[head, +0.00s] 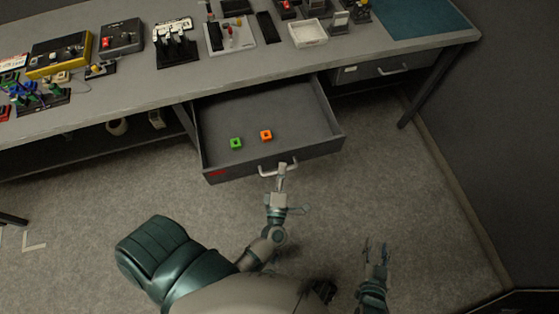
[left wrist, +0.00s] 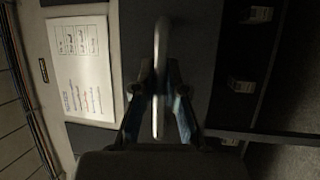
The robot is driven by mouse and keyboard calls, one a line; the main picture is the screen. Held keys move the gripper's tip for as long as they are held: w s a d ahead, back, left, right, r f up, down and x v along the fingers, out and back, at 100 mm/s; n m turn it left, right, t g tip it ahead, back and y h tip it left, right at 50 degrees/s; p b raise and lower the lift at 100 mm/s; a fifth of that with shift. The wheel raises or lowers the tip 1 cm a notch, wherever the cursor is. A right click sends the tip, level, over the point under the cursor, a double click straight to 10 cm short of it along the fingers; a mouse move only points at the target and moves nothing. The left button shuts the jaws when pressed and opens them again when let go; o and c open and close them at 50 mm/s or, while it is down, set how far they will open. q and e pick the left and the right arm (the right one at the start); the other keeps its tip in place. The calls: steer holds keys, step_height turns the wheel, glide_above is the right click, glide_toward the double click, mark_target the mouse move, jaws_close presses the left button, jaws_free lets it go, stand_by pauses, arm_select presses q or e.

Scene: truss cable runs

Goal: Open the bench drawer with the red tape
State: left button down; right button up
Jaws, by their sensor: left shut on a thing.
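The bench drawer (head: 222,120) with a strip of red tape (head: 217,173) on its front stands pulled well out from under the bench in the head view. Its bar handle (head: 266,173) is on the front face. My left gripper (head: 283,168) is shut on that handle. In the left wrist view the handle (left wrist: 161,60) runs between the two fingers.
The bench top (head: 270,65) holds control boxes, a white tray (head: 307,33) and a teal mat (head: 410,15). A second drawer (head: 370,71) to the right is closed. A bench leg (head: 425,98) stands at the right. The floor (head: 400,170) in front is mostly clear.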

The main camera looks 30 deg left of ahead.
arm_select(q)
steer(key=shift+v, duration=0.95)
arm_select(e)
steer(key=shift+s+d+f, duration=0.15)
steer(key=shift+d+f, duration=0.15)
arm_select(q)
steer(key=shift+d+f, duration=0.1)
steer(key=shift+f, duration=0.05)
steer(key=c, duration=1.2)
jaws_free()
steer(key=v, duration=0.7)
arm_select(e)
steer(key=shift+a+r, duration=0.15)
steer(key=shift+a, duration=0.15)
arm_select(q)
steer(key=shift+s, duration=0.1)
